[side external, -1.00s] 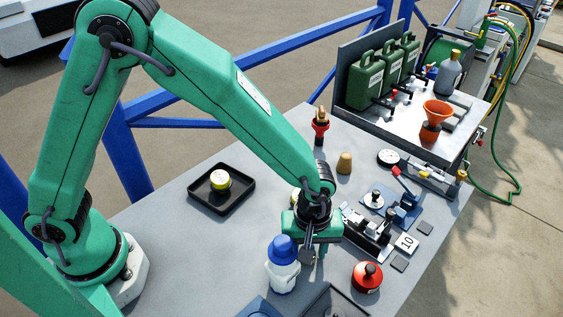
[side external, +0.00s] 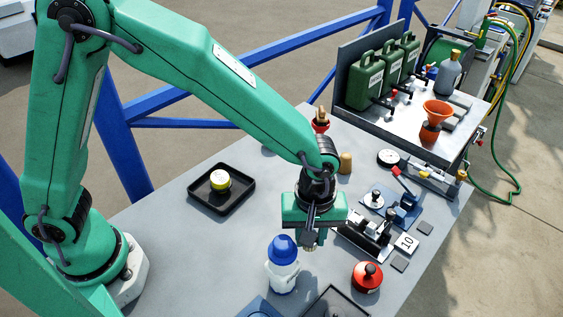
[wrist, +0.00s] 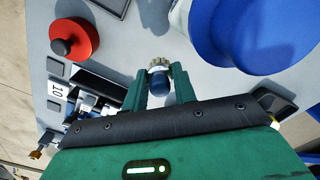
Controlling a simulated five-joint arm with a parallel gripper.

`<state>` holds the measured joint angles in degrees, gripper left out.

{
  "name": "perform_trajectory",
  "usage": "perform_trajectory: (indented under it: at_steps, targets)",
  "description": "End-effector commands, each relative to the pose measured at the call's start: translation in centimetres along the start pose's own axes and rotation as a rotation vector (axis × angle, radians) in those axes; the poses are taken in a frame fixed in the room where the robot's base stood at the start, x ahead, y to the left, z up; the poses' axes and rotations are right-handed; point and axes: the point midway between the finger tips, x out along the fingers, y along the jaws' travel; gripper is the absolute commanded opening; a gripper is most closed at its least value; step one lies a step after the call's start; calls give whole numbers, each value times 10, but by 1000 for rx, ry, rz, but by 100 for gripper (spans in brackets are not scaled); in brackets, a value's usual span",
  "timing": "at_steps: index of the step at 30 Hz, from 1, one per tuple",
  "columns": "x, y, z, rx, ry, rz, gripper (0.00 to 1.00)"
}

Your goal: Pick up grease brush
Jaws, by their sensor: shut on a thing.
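My gripper (side external: 310,242) is shut on a small blue piece with a pale ridged end (wrist: 158,72), seen between the fingers in the wrist view. In the side view only its tan tip shows below the fingers (side external: 309,247), above the grey table. I cannot tell for certain whether this piece is the grease brush. A red holder with a tan upright handle (side external: 320,120) stands at the back of the table, partly behind my arm.
A white bottle with a blue cap (side external: 283,265) stands close in front of my gripper. A red round pot (side external: 367,276) is at right. A metal fixture (side external: 366,235) lies beside the gripper.

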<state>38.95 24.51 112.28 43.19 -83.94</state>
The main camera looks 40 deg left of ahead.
Motion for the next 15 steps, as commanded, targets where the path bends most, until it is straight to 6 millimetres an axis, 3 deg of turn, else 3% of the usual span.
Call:
perform_trajectory:
  at_steps: [6, 15]
  targets:
    - [-33, 1, 0, 0, 0, 2, 5]
    - [-50, 0, 0, 0, 0, 0, 5]
